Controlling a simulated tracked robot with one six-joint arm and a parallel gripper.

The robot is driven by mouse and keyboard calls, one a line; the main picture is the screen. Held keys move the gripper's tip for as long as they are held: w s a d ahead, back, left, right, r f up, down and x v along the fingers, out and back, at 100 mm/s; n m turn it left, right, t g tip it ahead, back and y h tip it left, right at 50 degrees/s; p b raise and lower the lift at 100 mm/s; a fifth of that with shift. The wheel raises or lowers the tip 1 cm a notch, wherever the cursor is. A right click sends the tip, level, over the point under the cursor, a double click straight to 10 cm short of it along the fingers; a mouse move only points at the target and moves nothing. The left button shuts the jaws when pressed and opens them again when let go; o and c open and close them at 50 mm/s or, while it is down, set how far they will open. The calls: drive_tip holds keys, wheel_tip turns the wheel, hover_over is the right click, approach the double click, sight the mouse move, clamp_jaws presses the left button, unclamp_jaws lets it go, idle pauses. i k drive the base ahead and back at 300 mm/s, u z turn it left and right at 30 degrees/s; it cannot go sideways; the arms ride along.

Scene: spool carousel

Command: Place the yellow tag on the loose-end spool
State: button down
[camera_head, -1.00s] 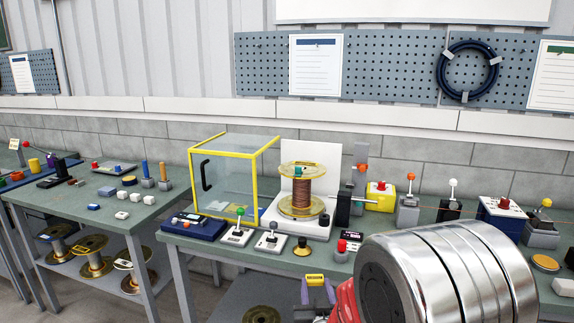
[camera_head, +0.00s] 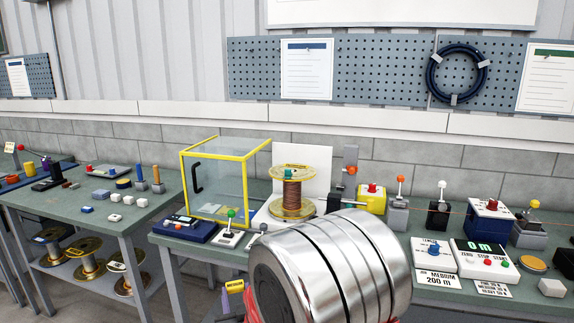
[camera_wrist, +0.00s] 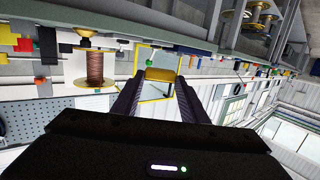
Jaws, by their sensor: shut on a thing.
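My gripper (camera_wrist: 159,80) is shut on the yellow tag (camera_wrist: 161,74), which sits between the two dark fingertips in the wrist view. In the head view the tag (camera_head: 234,286) shows low in front of the near bench, left of my large silver arm link. A spool of copper-brown wire (camera_head: 292,194) stands upright on a white stand on the bench; it also shows in the wrist view (camera_wrist: 95,68), left of my gripper. Several gold-flanged spools (camera_head: 88,267) lie on the lower shelf of the left bench. I cannot tell which spool has the loose end.
A yellow-framed clear box (camera_head: 222,183) stands left of the wire spool. Levers, a blue panel (camera_head: 185,228), a yellow button box (camera_head: 371,198) and a counter box (camera_head: 484,256) crowd the bench. My arm hides part of the bench front. There is bare floor between the benches.

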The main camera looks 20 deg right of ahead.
sight(307, 172)
drive_tip(key=z, duration=0.05)
drive_tip(key=k, duration=0.65)
drive_tip(key=u, duration=0.35)
drive_tip(key=i, duration=1.7)
drive_tip(key=z, duration=0.35)
